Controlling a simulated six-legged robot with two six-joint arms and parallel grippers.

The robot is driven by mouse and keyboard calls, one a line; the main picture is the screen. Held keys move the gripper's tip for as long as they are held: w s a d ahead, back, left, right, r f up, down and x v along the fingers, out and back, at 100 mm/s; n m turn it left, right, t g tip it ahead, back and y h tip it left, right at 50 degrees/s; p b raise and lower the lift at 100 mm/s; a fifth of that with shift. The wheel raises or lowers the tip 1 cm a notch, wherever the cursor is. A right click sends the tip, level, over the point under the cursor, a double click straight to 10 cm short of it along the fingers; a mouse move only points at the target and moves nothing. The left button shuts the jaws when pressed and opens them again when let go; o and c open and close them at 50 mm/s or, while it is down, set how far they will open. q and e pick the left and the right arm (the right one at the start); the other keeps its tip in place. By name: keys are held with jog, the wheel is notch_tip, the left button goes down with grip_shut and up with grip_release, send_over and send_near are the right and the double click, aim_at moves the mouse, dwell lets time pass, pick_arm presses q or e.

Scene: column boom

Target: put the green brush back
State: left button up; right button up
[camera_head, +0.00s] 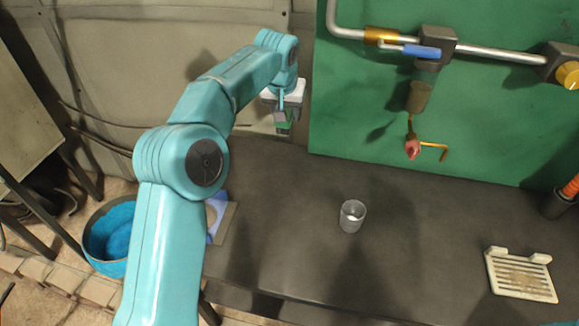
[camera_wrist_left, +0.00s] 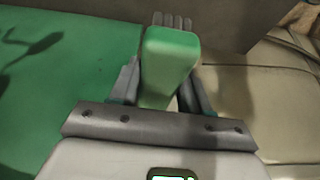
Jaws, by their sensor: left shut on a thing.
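My left gripper (camera_head: 283,122) is beyond the far left part of the dark bench top, beside the left edge of the green panel. It is shut on the green brush (camera_wrist_left: 168,62). In the left wrist view the brush's green block sits between the two fingers (camera_wrist_left: 160,92), with grey bristle-like ends at its far side. My right gripper is not in view.
A clear cup (camera_head: 352,216) stands mid-bench. A pale slatted rack (camera_head: 521,277) lies at the right. The green panel (camera_head: 340,110) carries pipes, a blue-handled valve (camera_head: 422,51) and a hanging red-and-brass piece (camera_head: 412,148). A blue-filled bowl (camera_head: 109,236) is at the lower left.

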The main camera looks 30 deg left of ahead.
pick_arm(q)
notch_tip(320, 180, down, 6)
send_over(289, 172)
jog(key=s, duration=0.1)
jog(key=f, duration=0.9)
jog(key=shift+s+d+f, duration=0.1)
jog(key=shift+s+d, duration=0.05)
jog(key=shift+d, duration=0.05)
notch_tip(289, 172, down, 4)
jog(key=shift+f, duration=0.4)
jog(key=shift+f, duration=0.1)
jog(key=o, duration=1)
